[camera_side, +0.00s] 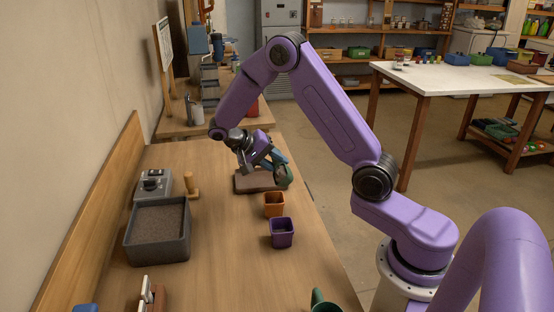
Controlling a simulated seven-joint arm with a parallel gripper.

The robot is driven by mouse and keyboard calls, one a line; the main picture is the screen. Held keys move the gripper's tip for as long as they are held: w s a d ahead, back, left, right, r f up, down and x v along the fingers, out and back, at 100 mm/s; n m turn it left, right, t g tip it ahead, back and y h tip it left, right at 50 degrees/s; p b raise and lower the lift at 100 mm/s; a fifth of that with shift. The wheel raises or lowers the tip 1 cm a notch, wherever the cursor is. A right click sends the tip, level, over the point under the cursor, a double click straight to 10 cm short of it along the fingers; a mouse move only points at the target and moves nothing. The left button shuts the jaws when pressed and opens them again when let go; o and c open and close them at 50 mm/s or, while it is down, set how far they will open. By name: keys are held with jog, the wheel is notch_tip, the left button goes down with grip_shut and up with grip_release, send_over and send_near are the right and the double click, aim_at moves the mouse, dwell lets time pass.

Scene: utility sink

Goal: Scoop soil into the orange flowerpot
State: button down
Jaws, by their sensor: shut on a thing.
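The orange flowerpot (274,206) stands upright on the wooden bench. Its inside is too small to make out. A grey bin (160,249) holding brown soil (158,222) stands left of it. My gripper (268,156) is shut on a scoop with a blue handle and a grey-green head (284,177). It holds the scoop tilted, head down, beyond the flowerpot and near the right end of a brown block or tray (252,182). I cannot tell whether the scoop touches it or carries soil.
A purple pot (281,233) stands just nearer than the orange one. A grey device (153,184) and a wooden peg (192,186) stand behind the bin. A green object (322,303) sits at the near right edge. The bench middle is clear.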

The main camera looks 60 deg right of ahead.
jog(key=shift+w+a+f+g+h, duration=0.15)
jog(key=shift+f+g+h, duration=0.2)
jog(key=shift+g+h, duration=0.25)
jog(key=shift+w+a+g+h, duration=0.1)
jog(key=shift+a+g+h, duration=0.05)
jog(key=shift+g+h, duration=0.75)
dwell(0.8)
jog(key=shift+r, duration=2)
